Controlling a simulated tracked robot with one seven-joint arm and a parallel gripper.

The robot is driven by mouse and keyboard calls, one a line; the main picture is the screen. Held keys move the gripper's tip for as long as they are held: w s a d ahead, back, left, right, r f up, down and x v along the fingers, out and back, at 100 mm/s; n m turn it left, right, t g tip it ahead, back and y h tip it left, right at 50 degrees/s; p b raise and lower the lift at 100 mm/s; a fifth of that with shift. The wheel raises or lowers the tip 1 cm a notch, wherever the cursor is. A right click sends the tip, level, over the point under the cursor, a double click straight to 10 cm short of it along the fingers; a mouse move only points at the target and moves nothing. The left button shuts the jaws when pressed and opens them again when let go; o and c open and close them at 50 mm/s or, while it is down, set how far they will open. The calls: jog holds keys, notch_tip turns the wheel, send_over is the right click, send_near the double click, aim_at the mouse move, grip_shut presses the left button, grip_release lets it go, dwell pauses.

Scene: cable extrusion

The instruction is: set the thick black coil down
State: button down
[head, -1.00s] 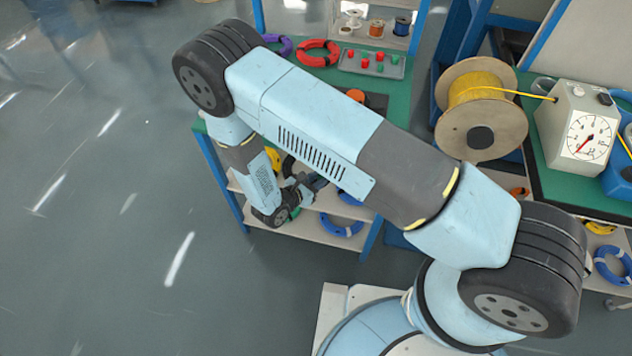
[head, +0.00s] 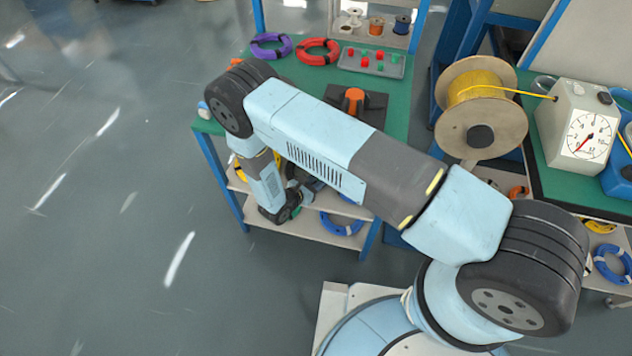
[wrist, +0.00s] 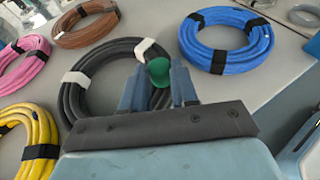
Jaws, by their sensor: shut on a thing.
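The thick black coil (wrist: 112,52) shows in the wrist view with white ties around it, lying flat or nearly so over the pale shelf (wrist: 285,62). My gripper (wrist: 157,78) is shut on its right side, with one blue finger on each side of the strand. A round green piece (wrist: 158,72) shows between the fingers. I cannot tell whether the coil rests on the shelf or hangs just above it. In the head view my gripper (head: 300,196) reaches into the shelf under the green bench top, and my arm hides most of the coil.
In the wrist view, brown (wrist: 85,35), pink (wrist: 22,72), yellow (wrist: 38,150) and blue (wrist: 235,62) coils lie around the black one. In the head view, purple (head: 271,47) and red (head: 318,52) coils lie on the bench top. A blue bench leg (head: 370,240) stands right of my gripper.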

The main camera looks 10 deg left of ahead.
jog(key=c, duration=0.8)
grip_release()
jog(key=shift+c, duration=0.2)
jog(key=v, duration=1.2)
jog(key=shift+s, duration=0.1)
